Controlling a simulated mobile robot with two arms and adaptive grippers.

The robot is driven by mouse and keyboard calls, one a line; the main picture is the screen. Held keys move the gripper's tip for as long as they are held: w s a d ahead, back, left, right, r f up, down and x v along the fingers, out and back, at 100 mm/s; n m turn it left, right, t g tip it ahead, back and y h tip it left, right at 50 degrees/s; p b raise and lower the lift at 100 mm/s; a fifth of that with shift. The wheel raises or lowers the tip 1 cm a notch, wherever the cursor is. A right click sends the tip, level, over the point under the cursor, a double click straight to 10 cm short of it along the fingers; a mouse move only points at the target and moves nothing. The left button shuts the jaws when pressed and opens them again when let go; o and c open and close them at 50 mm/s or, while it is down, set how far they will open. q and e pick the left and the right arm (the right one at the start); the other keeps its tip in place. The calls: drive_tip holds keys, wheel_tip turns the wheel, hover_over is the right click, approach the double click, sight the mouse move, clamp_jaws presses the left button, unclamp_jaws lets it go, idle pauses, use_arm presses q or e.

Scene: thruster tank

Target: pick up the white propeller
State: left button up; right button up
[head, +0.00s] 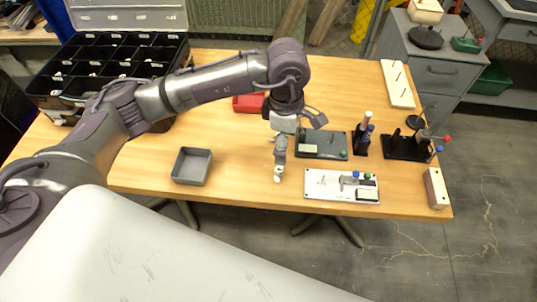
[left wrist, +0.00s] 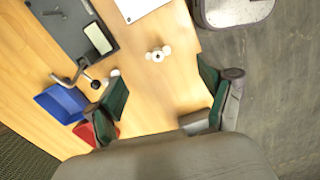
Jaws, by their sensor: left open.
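The small white propeller (left wrist: 158,53) lies on the wooden table in the left wrist view, with rounded lobes around a dark centre. In the head view a small white shape below my left gripper, by the fingertips, may be the same propeller. My left gripper (head: 279,163) points down over the table, left of the white board. In the left wrist view its two green-padded fingers (left wrist: 165,97) are spread wide with nothing between them. The propeller shows beyond the fingertips, apart from them. My right gripper is not in view.
A white board (head: 318,193) with small parts and a dark board (head: 335,153) stand right of the gripper. A grey tray (head: 191,178) is left. A red bin (head: 248,103) is behind; a blue bin (left wrist: 62,102) shows in the wrist view.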

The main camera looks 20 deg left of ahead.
use_arm(q)
drive_tip(key=a, duration=0.2)
drive_tip(key=p, duration=0.1)
hover_over(279, 169)
drive_tip(key=shift+y, duration=0.3)
drive_tip(key=f, duration=0.7)
drive_tip(key=shift+s+d+f, duration=0.1)
drive_tip(key=shift+s+f, duration=0.1)
drive_tip(key=shift+f, duration=0.05)
wheel_tip(279, 169, down, 5)
drive_tip(key=shift+s+r+p, duration=0.1)
drive_tip(key=shift+r+p, duration=0.05)
drive_tip(key=shift+p, duration=0.75)
drive_tip(key=shift+f, duration=0.55)
drive_tip(key=c, duration=0.8)
drive_tip(key=shift+o, duration=0.2)
